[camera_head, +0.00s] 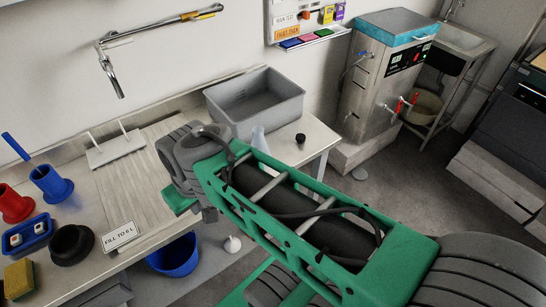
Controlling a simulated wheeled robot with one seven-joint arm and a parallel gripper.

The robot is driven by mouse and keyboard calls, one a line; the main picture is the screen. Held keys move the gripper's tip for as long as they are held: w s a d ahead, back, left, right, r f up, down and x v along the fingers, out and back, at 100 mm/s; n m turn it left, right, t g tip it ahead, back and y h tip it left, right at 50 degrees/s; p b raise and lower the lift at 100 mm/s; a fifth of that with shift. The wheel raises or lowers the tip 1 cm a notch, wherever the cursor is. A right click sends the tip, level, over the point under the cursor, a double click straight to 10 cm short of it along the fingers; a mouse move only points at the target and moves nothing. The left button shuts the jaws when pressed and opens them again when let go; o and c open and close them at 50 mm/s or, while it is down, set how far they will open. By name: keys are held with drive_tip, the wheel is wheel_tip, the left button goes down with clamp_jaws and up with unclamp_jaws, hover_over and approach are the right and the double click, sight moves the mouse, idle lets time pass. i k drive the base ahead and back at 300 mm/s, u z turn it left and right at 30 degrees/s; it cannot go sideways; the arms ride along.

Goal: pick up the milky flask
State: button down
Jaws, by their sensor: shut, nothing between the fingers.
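A pale, milky cone-shaped piece (258,138) shows on the bench just behind the upper edge of my green forearm, in front of the grey basin. It looks like the milky flask; its lower part is hidden by my arm. My arm crosses the picture from the lower right to the middle, and its dark wrist is over the bench, left of the flask. The fingers of my gripper cannot be made out.
A grey basin (255,103) stands behind the flask, and a small black object (300,138) lies to its right. A ribbed drainboard (155,178), a blue cup (51,184), a red cup (14,204) and a sign (119,237) are left. A blue bucket (174,255) stands below.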

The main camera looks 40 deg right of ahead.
sight(258, 142)
drive_tip(key=u, duration=0.05)
drive_tip(key=k, duration=0.8)
drive_tip(key=z, duration=0.7)
drive_tip(key=i, duration=0.85)
drive_tip(key=z, duration=0.1)
